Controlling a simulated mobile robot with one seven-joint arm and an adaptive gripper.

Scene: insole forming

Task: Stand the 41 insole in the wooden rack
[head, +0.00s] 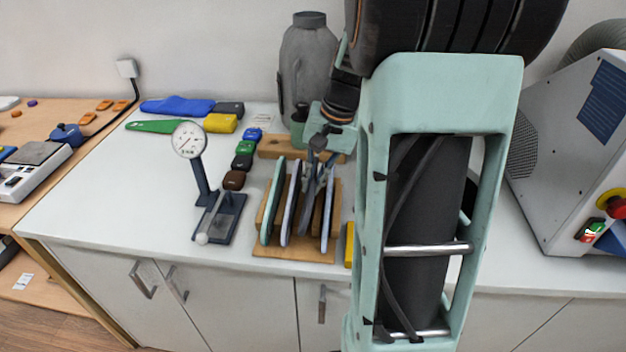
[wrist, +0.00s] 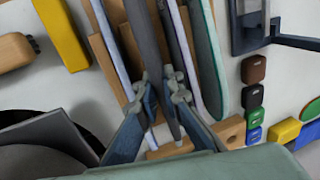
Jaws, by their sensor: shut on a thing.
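The wooden rack (head: 262,248) stands on the white counter, and its wood also shows in the wrist view (wrist: 104,55). Several insoles stand on edge in it: a green one (head: 272,202), a lavender one (head: 291,205) and a pale blue one (head: 328,208). My gripper (head: 318,158) is over the rack from behind. In the wrist view my gripper (wrist: 163,92) is shut on a dark grey insole (wrist: 145,35), upright between the lavender and pale blue ones. No size number is readable. My fingers partly hide its end, and I cannot tell whether it rests on the rack's base.
A dial gauge on a stand (head: 188,140) is left of the rack, beside small coloured blocks (head: 234,180). A grey bottle (head: 308,60) stands behind. A yellow block (head: 349,245) is close at the rack's right. A grey machine (head: 570,150) fills the right.

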